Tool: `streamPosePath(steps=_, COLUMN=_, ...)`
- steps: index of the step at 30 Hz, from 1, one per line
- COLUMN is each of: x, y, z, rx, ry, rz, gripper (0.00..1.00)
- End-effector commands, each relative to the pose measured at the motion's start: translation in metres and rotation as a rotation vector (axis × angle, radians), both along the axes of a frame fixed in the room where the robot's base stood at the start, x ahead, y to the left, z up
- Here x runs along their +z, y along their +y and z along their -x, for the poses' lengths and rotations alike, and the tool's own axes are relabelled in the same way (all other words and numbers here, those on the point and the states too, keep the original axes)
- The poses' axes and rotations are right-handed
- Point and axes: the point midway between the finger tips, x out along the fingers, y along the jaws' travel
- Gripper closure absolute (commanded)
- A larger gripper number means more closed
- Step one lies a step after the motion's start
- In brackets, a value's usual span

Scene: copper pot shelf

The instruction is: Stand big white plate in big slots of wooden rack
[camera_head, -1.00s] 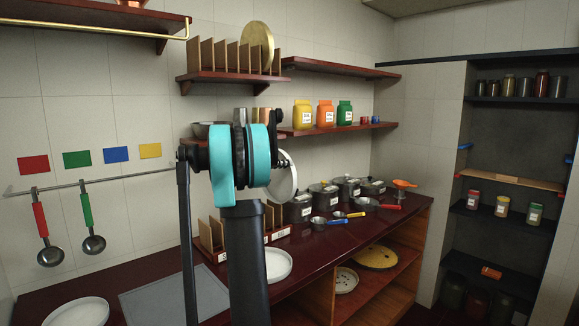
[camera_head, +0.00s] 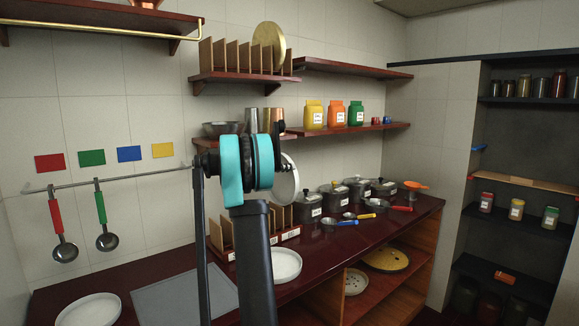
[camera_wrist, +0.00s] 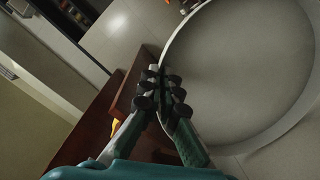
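A large round white plate (camera_wrist: 240,65) fills the right of the wrist view, its rim between the fingertips of my gripper (camera_wrist: 165,92). My gripper is shut on it. In the head view the plate (camera_head: 287,181) shows partly behind my arm, steeply tilted, above the counter; the fingers are hidden there. A wooden rack (camera_head: 290,236) with upright dividers and white labels stands on the counter, below and behind the plate in the picture; my arm hides its middle. Another wooden rack (camera_head: 216,56) on the upper shelf holds a gold plate (camera_head: 268,42).
White plates lie on the counter, one (camera_head: 286,265) in front of the rack and one (camera_head: 88,311) at left. A grey mat (camera_head: 180,298) lies between them. Metal pots (camera_head: 308,206) stand right of the rack. A lower shelf (camera_head: 300,133) with jars overhangs the counter.

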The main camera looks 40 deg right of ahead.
Motion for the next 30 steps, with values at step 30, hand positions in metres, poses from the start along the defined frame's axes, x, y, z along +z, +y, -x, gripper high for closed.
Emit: streamPosePath(steps=30, x=-0.074, y=0.000, z=0.000, rx=0.000, ry=0.000, rz=0.000, gripper=1.00)
